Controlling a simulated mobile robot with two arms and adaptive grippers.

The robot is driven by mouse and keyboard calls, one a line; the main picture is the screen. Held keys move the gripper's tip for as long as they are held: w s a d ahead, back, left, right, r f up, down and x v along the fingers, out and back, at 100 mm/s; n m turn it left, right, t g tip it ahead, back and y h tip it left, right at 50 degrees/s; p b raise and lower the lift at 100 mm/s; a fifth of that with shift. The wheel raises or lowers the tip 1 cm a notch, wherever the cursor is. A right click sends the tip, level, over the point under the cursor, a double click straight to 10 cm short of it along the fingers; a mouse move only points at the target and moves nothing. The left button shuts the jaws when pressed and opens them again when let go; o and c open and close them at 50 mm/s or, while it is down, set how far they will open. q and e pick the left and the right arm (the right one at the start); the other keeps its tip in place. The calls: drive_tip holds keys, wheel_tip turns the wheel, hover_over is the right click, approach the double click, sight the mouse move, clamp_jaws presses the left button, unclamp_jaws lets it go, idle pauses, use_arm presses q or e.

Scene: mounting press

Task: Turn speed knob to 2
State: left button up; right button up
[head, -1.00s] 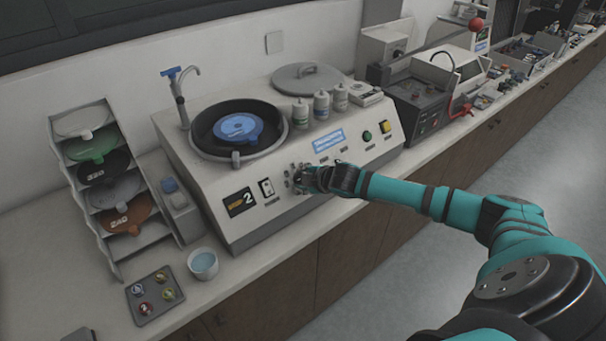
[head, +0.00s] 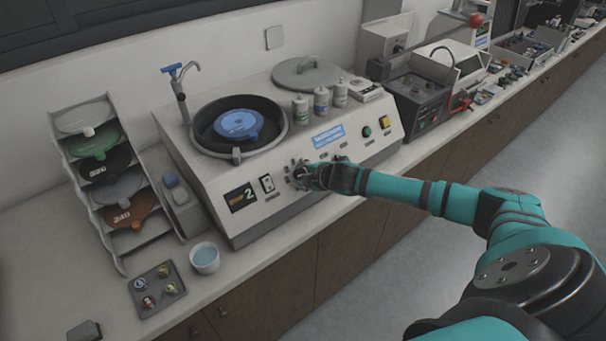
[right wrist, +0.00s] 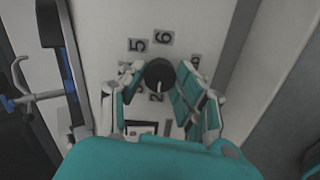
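The speed knob (right wrist: 159,73) is a round black knob in the right wrist view. Its white pointer mark points down at the label 2 (right wrist: 156,98). Labels 5 and 6 stand above it; the fingers partly cover other labels. My right gripper (right wrist: 157,76) is open, with one finger on each side of the knob and a visible gap to each. In the head view my right gripper (head: 304,175) is at the sloped front panel of the white machine (head: 225,180) and mostly covers the knob. The display (head: 241,198) on that panel shows 2. My left gripper is out of view.
A rack of discs (head: 115,185) stands left of the machine. A cup (head: 204,258) and a small tray (head: 157,290) lie in front of it. A green button (head: 366,132) and a yellow switch (head: 385,121) sit right of my gripper. A dark press (head: 420,100) stands further right.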

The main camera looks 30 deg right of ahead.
drive_tip(key=o, duration=0.4)
drive_tip(key=v, duration=1.2)
drive_tip(key=shift+f, duration=0.1)
